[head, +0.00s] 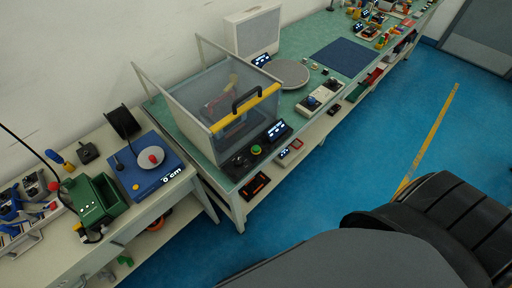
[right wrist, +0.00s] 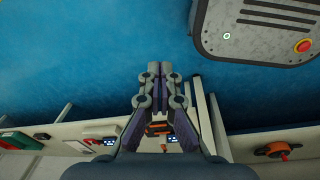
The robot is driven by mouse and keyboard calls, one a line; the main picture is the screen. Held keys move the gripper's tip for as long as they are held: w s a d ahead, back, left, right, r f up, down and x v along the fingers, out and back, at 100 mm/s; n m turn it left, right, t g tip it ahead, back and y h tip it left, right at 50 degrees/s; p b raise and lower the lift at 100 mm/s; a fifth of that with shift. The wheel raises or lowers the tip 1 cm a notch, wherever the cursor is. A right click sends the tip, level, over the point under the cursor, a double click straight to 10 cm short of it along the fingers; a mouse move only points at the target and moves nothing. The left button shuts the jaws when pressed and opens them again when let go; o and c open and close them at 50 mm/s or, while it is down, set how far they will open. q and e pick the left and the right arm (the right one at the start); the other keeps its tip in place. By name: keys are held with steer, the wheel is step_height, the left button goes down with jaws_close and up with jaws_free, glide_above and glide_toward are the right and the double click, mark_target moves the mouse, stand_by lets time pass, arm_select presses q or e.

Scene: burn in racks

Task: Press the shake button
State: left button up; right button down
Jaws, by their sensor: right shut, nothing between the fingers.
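A clear-walled box (head: 190,112) with a black handle and a yellow front edge stands on the green bench top. A dark control panel (head: 240,162) sits at its front, with a round green button (head: 256,149), a black knob and a lit display. Labels are too small to read, so I cannot tell which control is the shake button. My right gripper (right wrist: 160,72) is shut and empty over the blue floor in the right wrist view, apart from the bench. The head view shows no right fingers. My left gripper is in neither view.
A blue scale (head: 150,180) and a green device (head: 95,205) stand on the left bench. A grey disc (head: 288,74), a white box (head: 252,32) and a blue mat (head: 347,57) are farther along the green bench. The blue floor (head: 350,150) before it is clear.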

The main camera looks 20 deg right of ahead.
steer(key=w+r+t+p, duration=0.1)
steer(key=w+r+p, duration=0.3)
steer(key=w+r, duration=1.05)
steer(key=w+a+r+m+t+p, duration=0.15)
steer(key=w+r, duration=0.25)
steer(key=r, duration=0.6)
steer(key=w+a+r+m+y+p, duration=0.15)
steer(key=w+r, duration=0.25)
steer(key=r, duration=0.6)
steer(key=w+a+r+t+p, duration=0.15)
steer(key=w+r, duration=0.25)
steer(key=r, duration=0.6)
steer(key=w+r+m+t+y, duration=0.1)
steer(key=w+m+y, duration=0.3)
steer(key=w+m, duration=1.3)
steer(key=shift+d+r+m+t, duration=0.4)
steer(key=shift+m+t, duration=0.2)
steer(key=shift+t, duration=0.2)
